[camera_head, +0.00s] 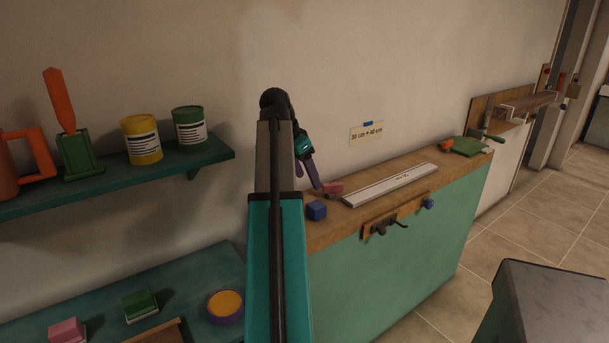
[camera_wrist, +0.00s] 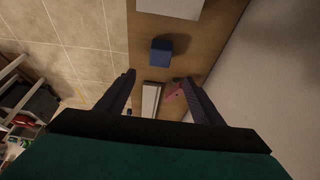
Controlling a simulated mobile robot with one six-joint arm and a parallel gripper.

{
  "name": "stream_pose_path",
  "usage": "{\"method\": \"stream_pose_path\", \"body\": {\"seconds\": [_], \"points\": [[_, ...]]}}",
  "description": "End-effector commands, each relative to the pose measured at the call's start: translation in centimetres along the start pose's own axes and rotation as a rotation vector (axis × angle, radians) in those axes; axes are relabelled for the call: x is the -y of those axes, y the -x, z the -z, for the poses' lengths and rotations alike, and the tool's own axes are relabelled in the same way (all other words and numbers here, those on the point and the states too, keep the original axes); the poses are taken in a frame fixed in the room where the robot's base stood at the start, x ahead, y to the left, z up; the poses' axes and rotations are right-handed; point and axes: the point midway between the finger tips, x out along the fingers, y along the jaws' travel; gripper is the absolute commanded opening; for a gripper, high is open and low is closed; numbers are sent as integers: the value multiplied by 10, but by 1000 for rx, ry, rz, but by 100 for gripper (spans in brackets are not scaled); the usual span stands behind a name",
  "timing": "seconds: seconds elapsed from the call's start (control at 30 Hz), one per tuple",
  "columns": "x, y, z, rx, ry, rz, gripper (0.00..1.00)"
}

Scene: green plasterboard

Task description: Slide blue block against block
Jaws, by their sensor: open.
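The blue block (camera_head: 316,210) sits on the wooden top of the green cabinet, near its front left edge. It also shows in the wrist view (camera_wrist: 161,52), beyond my fingertips and apart from them. A pinkish-red block (camera_head: 332,188) lies behind it and a little to the right, close to the wall. A pink piece, which seems to be that block, shows partly hidden beside my right finger in the wrist view (camera_wrist: 174,90). My gripper (camera_head: 316,186) is above the left end of the top. Its fingers (camera_wrist: 160,78) are spread, with no block visibly clamped.
A long white ruler-like board (camera_head: 390,185) lies right of the blocks on the wooden top (camera_head: 425,161). A shelf with cans (camera_head: 142,139) is on the left.

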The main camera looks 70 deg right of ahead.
Motion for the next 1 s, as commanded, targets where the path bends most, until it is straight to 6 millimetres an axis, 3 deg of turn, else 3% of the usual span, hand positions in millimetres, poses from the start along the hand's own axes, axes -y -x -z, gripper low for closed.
{"method": "stream_pose_path", "body": {"seconds": [0.37, 1.0], "points": [[0, -22, -1, 1, 1, -1, 61], [0, -102, -1, 2, 1, -1, 61]]}}
